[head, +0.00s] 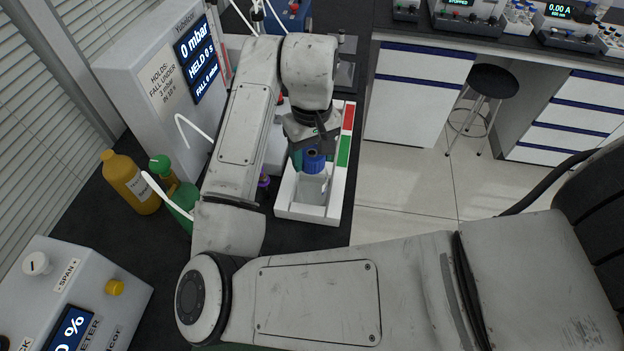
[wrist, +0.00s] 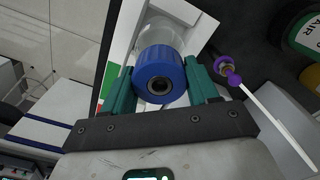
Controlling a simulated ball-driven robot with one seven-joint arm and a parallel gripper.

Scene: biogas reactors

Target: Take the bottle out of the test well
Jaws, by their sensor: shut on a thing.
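The bottle is clear with a ribbed blue cap (head: 314,160); its glass body (head: 312,188) shows below the cap, over the white tray. In the wrist view the blue cap (wrist: 159,78) sits between the two green fingers of my gripper (wrist: 161,84), which is shut on it. The clear glass (wrist: 170,38) shows beyond the cap. My gripper also shows in the head view (head: 313,158), partly hidden by my arm. The white tray (head: 306,212) with a red and a green label surrounds the bottle. I cannot tell whether the bottle's base touches the tray floor.
A white tester (head: 150,85) reading 0 mbar stands behind left. A purple-collared fitting (wrist: 229,75) is close beside the gripper. A stool (head: 485,85) stands on open floor to the right.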

